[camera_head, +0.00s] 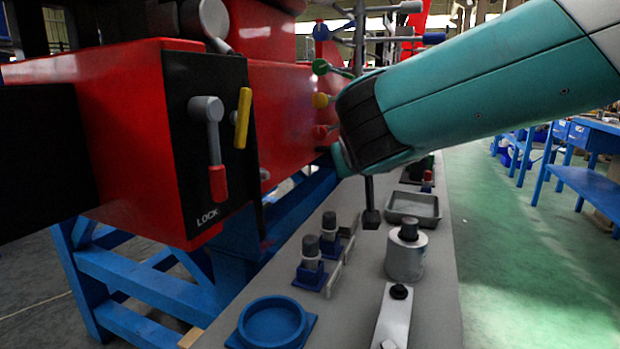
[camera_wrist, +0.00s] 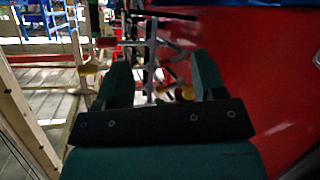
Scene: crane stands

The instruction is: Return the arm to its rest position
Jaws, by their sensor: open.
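My arm (camera_head: 470,90), teal with a dark joint, reaches in from the upper right of the head view. Its bent end is in front of the red machine's far side, above the grey bench. In the wrist view my gripper (camera_wrist: 162,78) has two dark fingers spread apart, with nothing visible between them. Beyond them are blurred rods and coloured knobs. In the head view the arm hides the gripper, so its exact place there cannot be told.
The red machine (camera_head: 130,130) has a black lock panel (camera_head: 208,140) with levers. The grey bench (camera_head: 440,290) holds a blue round dish (camera_head: 272,325), a metal cylinder (camera_head: 405,260) and a grey tray (camera_head: 413,207). Green floor (camera_head: 530,260) on the right is clear. A red surface (camera_wrist: 255,60) is close in the wrist view.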

